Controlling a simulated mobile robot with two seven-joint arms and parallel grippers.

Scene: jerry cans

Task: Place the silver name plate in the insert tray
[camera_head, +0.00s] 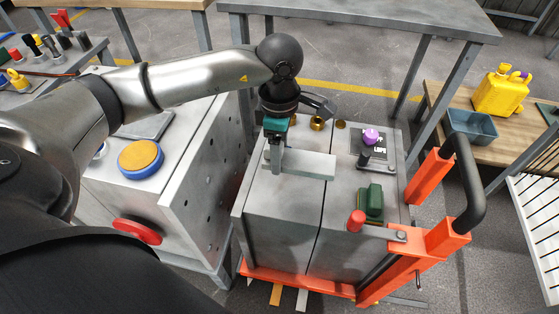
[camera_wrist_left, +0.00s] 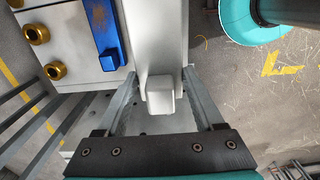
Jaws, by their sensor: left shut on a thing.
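The silver name plate (camera_head: 312,166) is a flat, light grey bar above the top of the large grey metal box. In the left wrist view the plate (camera_wrist_left: 160,45) runs upward from a small pale block, which my left gripper (camera_wrist_left: 160,98) has between its fingers. The left gripper (camera_head: 276,162) is shut on this end of the plate. I cannot tell whether the plate touches the box top. A blue-grey open tray (camera_head: 472,127) stands on the wooden bench at the right; I cannot tell if it is the insert tray. My right gripper is not in view.
The grey box (camera_head: 283,215) sits on an orange cart (camera_head: 300,284) with a black handle. Brass fittings (camera_head: 317,124), a purple knob (camera_head: 370,136) and a green block (camera_head: 371,201) stand on its top. A blue bar (camera_wrist_left: 104,35) lies beside the plate. A yellow can (camera_head: 499,93) stands behind the tray.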

